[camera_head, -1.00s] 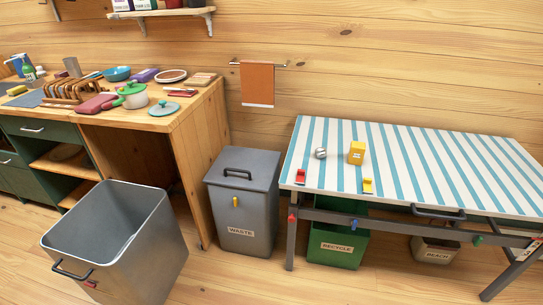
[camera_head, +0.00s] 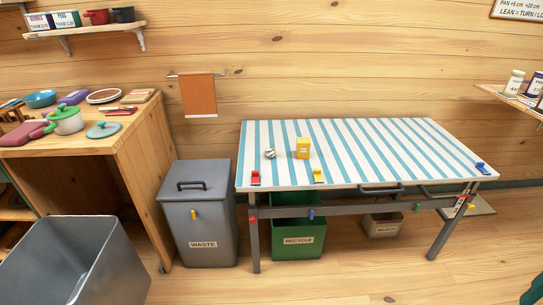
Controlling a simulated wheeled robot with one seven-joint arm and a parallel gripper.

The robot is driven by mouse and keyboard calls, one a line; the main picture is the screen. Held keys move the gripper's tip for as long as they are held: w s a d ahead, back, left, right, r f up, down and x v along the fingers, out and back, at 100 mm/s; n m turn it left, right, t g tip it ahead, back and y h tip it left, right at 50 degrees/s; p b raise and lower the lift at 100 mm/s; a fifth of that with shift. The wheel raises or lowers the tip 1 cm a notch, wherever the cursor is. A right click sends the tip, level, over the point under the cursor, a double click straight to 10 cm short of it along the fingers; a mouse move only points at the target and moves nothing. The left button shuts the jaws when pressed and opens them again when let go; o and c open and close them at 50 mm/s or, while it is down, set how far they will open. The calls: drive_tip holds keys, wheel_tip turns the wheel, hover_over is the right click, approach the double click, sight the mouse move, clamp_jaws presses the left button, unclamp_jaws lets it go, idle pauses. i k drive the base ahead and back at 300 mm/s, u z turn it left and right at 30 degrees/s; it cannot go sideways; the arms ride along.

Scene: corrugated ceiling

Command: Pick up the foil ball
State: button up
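The foil ball (camera_head: 270,154) is a small silvery crumpled ball on the left part of the striped table (camera_head: 390,150).
A lidded grey waste bin (camera_head: 197,220) stands left of the table. An open grey bin (camera_head: 75,255) is at the lower left, by the wooden counter (camera_head: 125,135). A green recycle bin (camera_head: 298,235) sits under the table. Floor in front of the table is clear.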

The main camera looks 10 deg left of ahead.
sight(270, 153)
drive_tip(key=u, duration=0.05)
drive_tip(key=i, duration=1.5)
drive_tip(key=z, duration=0.05)
